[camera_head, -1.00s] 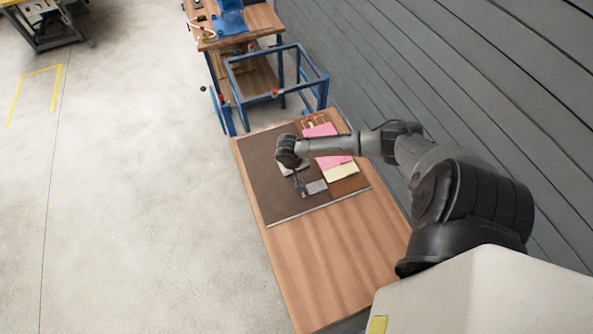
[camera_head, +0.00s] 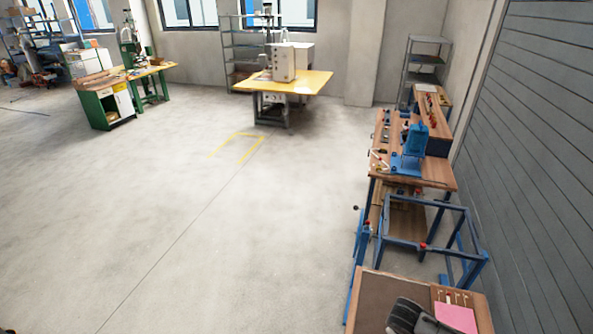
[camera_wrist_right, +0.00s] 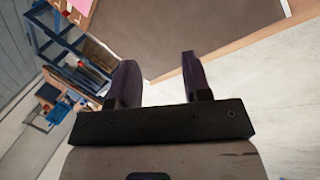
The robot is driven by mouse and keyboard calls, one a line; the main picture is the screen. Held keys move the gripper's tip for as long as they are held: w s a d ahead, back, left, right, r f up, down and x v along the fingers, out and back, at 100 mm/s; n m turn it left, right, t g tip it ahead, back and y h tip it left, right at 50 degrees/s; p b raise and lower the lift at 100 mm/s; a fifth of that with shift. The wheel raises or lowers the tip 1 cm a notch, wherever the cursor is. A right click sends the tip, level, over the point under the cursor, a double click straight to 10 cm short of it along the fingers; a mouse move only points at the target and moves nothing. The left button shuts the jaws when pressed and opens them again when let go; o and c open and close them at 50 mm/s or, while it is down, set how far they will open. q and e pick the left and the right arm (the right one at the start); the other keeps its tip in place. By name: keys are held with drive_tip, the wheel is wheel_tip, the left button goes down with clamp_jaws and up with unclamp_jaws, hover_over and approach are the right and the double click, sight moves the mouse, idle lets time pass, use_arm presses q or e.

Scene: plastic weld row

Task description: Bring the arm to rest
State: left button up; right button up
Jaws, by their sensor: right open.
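My right gripper (camera_wrist_right: 160,80) is open in the right wrist view, with two dark fingers apart and nothing between them. It is over the edge of the wooden table with the dark mat (camera_wrist_right: 190,25), and pale floor shows beyond. My left gripper is in neither view.
A pink sheet (camera_head: 456,318) lies on the table at the bottom right. Behind it stand a blue frame (camera_head: 405,243) and a workbench with a blue machine (camera_head: 414,145). A grey wall (camera_head: 535,160) runs along the right. The floor (camera_head: 250,220) at left is clear.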

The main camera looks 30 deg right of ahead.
drive_tip(key=s+a+r+n+t+y+p, duration=0.1)
drive_tip(key=a+r+n+t+p, duration=0.15)
drive_tip(key=a+r, duration=0.65)
drive_tip(key=s+a+r+n+t+y+p, duration=0.1)
drive_tip(key=a+r+t, duration=0.3)
drive_tip(key=a+r, duration=0.5)
drive_tip(key=s+a+f+m+g+y+p, duration=0.1)
drive_tip(key=s+a+p, duration=0.1)
drive_tip(key=s+a, duration=0.2)
drive_tip(key=s+a+f+m+g+y+p, duration=0.1)
drive_tip(key=s+a, duration=0.3)
drive_tip(key=s, duration=0.6)
drive_tip(key=shift+a+f+m+g+p, duration=0.35)
drive_tip(key=shift+g+p, duration=0.2)
drive_tip(key=shift+p, duration=0.25)
drive_tip(key=shift+s, duration=0.1)
